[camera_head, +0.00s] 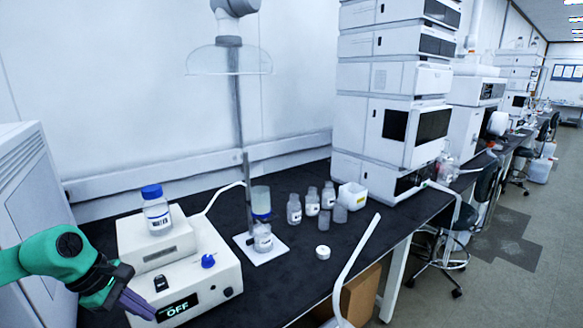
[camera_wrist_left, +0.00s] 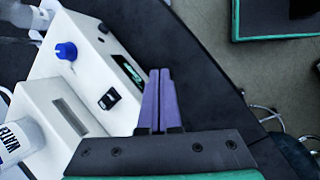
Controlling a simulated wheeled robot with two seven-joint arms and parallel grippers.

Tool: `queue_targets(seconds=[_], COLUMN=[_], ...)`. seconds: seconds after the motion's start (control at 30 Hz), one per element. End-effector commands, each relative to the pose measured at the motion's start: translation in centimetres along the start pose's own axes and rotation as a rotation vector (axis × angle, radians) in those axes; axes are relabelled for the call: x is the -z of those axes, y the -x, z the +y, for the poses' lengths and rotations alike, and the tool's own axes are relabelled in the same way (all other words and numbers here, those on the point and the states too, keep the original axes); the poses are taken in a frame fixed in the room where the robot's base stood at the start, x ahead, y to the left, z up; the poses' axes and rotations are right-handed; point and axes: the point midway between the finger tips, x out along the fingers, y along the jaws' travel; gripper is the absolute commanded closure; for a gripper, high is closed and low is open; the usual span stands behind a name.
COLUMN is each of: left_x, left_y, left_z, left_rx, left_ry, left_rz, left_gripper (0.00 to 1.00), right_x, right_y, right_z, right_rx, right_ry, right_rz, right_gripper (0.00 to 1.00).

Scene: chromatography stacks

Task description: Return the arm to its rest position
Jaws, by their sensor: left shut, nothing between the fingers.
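My left gripper (camera_head: 139,304) comes in from the left on a green arm, at the front left of the black bench (camera_head: 330,235). Its purple fingers are shut with nothing between them, and they also show in the left wrist view (camera_wrist_left: 158,98). They point down and to the right, beside the front of the white device (camera_head: 210,265) with the lit "OFF" display. I cannot tell whether the fingertips touch the device. My right gripper is in neither view.
A blue-capped bottle (camera_head: 156,210) stands on the device. A stand (camera_head: 247,170) holds a column above a small bottle (camera_head: 263,238) on a white plate. Several small bottles (camera_head: 312,203) and a white box (camera_head: 352,195) stand further right, before the chromatography stack (camera_head: 395,90). A stool (camera_head: 450,235) stands right of the bench.

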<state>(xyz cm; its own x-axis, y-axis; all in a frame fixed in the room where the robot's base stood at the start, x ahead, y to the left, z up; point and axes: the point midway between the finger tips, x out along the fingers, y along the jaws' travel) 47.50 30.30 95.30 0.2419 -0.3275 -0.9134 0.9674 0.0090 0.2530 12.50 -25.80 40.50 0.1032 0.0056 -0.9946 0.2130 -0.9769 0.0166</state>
Motion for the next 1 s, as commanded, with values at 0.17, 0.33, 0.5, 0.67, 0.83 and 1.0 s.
queue_targets(seconds=[0.17,0.33,0.5,0.67,0.83,1.0], left_x=[-1.7,-2.0,2.6,6.4,5.1,1.4], left_y=[-2.1,-2.6,-3.0,-6.8,-10.8,-13.3], left_z=[1.4,3.6,2.8,-3.9,-11.1,-16.5], left_rx=[-0.209,-0.441,-0.649,0.683,0.44,0.305], left_ry=[0.355,0.918,1.907,-2.766,-2.306,-1.977], left_rz=[-0.238,-0.562,-1.016,1.232,0.816,0.508], left_gripper=[1.0,1.0,1.0,1.0,1.0,1.0], right_x=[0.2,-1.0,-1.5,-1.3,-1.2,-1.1], right_y=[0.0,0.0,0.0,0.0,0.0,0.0], right_z=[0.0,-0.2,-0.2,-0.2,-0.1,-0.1], right_rx=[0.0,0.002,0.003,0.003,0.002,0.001], right_ry=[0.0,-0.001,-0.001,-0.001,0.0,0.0], right_rz=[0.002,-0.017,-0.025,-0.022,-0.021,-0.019], right_gripper=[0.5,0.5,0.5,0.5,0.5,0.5])
